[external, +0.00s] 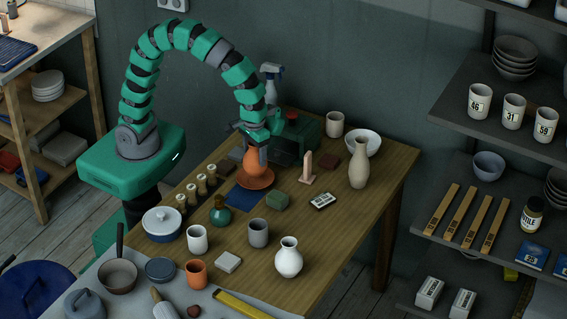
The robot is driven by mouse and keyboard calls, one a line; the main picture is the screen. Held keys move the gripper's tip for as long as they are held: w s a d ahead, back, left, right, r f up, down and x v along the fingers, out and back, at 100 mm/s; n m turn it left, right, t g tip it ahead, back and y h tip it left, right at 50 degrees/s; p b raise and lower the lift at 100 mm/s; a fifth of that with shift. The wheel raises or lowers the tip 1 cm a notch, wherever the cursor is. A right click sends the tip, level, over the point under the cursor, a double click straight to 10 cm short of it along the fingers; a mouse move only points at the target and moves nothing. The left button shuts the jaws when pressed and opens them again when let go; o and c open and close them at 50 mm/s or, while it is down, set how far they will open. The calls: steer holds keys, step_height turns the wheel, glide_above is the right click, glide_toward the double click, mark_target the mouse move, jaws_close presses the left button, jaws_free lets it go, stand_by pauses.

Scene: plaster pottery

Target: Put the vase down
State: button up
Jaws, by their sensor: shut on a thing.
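An orange vase (252,163) is upright in my gripper (255,150), whose jaws are shut on it near its top. The arm arches over from the left and the gripper points down. An orange saucer (268,183) lies directly beneath the vase on the wooden table. The vase's foot appears over the saucer's middle; I cannot tell whether it touches. The vase's top is partly hidden by the gripper. Other vases on the table are a tall beige one (359,168) at the right and a white one (288,260) at the front.
A blue mat (245,200) lies in front of the saucer. A green round bottle (220,218), a green block (277,201) and a pink upright piece (307,169) stand nearby. A dark green box-shaped thing (308,135) is just behind. Several small jars line the table's left side.

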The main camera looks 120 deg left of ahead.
mark_target(255, 159)
steer(key=shift+f, duration=1.05)
steer(key=shift+f, duration=0.55)
steer(key=o, duration=1.1)
steer(key=shift+o, duration=0.2)
steer(key=shift+r, duration=0.1)
step_height(255, 159, up, 13)
steer(key=shift+f+p, duration=0.1)
steer(key=shift+p, duration=1.1)
